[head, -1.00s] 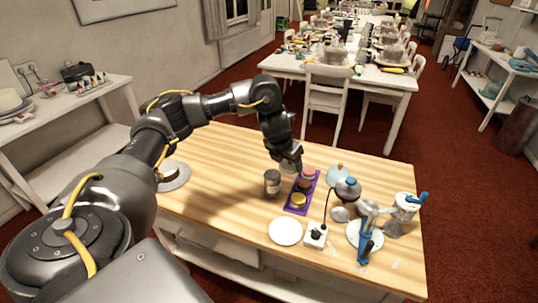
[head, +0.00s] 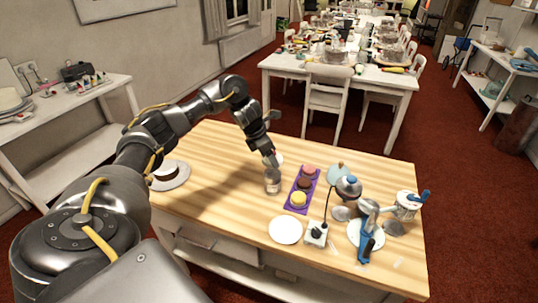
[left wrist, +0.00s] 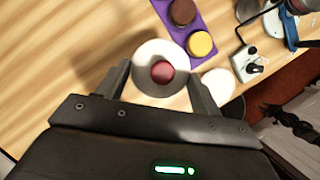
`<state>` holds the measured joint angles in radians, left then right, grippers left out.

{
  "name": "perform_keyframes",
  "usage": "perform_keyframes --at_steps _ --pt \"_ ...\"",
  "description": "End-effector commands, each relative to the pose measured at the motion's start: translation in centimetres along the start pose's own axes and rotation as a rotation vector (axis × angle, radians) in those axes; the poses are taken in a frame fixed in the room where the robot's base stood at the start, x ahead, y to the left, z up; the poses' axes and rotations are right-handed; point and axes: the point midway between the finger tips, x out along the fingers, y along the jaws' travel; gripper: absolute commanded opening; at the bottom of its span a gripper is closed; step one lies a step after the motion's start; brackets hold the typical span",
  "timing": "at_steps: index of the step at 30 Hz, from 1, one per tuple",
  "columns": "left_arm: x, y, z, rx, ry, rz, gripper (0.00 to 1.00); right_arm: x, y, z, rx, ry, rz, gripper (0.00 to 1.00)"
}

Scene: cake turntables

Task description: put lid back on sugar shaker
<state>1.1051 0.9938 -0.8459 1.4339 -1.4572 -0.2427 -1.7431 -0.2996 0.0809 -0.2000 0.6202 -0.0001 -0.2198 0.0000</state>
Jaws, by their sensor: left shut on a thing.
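The sugar shaker (head: 272,185) is a small clear jar standing upright left of the purple tray. My left gripper (head: 269,154) is right above it, pointing down. The lid (head: 277,159) is a pale round piece held between its fingers. In the left wrist view the lid (left wrist: 146,84) shows as a pale disc with a dark red knob, and the fingers (left wrist: 160,82) flank it. The lid covers the shaker in the left wrist view. I cannot tell whether lid and jar rim touch.
The purple tray (head: 292,207) with several round cakes lies close to the right. A white plate (head: 285,230) and a white switch box (head: 316,235) with a cable lie in front. Stands and tools crowd the right end. The table left of the shaker is mostly clear.

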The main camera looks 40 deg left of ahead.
Motion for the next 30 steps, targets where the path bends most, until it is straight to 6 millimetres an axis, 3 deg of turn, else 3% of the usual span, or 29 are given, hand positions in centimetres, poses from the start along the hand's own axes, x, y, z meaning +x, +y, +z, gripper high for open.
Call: perform_keyframes --at_steps 12,30 --pt "3.4 0.0 -1.4 -0.001 0.001 0.0 0.45 3.4 -0.1 0.3 0.0 0.0 0.0 0.36" --pt "3.6 0.0 -1.4 -0.001 0.0 0.0 0.45 3.5 -0.1 0.3 0.0 -0.001 0.0 0.36"
